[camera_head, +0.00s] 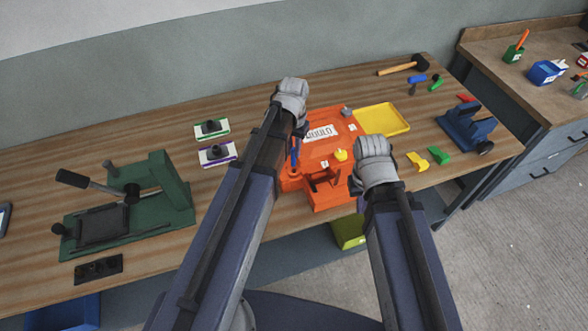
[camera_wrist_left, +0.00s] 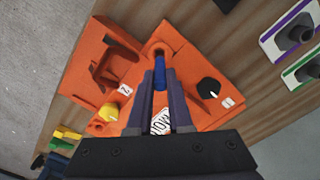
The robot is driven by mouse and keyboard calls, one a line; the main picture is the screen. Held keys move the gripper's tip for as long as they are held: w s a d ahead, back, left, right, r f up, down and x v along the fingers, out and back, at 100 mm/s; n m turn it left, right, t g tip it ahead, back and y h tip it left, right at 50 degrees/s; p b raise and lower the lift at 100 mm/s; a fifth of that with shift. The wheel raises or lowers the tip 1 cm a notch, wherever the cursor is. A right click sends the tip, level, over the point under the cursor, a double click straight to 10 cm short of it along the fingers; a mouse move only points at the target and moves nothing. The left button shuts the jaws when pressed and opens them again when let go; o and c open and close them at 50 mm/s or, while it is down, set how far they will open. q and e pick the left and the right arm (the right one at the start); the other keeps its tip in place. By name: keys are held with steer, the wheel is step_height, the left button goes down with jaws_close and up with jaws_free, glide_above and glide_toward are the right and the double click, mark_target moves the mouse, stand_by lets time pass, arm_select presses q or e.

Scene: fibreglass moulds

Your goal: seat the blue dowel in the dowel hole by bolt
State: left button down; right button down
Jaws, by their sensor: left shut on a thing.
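The blue dowel (camera_wrist_left: 159,72) is between the fingertips of my left gripper (camera_wrist_left: 160,88), which is shut on it. Its far end is at the round orange boss with a hole (camera_wrist_left: 157,46), at one corner of the orange mould (camera_wrist_left: 185,48). I cannot tell whether the end has entered the hole. In the head view the dowel (camera_head: 295,153) shows upright over the same boss, beside my left arm, which hides most of the gripper. My right wrist (camera_head: 372,160) is right of the mould (camera_head: 330,193); its jaws are hidden.
The mould carries a yellow knob (camera_wrist_left: 111,111) and a black knob (camera_wrist_left: 207,88). A green press (camera_head: 165,187) stands at the left, with two small plates (camera_head: 217,153) behind. A yellow tray (camera_head: 382,120) and a blue fixture (camera_head: 466,127) are at the right.

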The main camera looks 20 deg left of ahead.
mark_target(293, 165)
arm_select(q)
steer(key=shift+f+b, duration=3.05)
steer(key=shift+f, duration=0.65)
steer(key=shift+r, duration=0.15)
steer(key=c, duration=0.8)
jaws_free()
steer(key=shift+c, duration=0.2)
step_height(293, 165, up, 12)
steer(key=p, duration=1.2)
steer(key=s+d+m+y, duration=0.1)
steer(key=s+d, duration=0.9)
steer(key=s, duration=0.4)
steer(key=shift+s+d, duration=0.2)
steer(key=shift+d, duration=0.05)
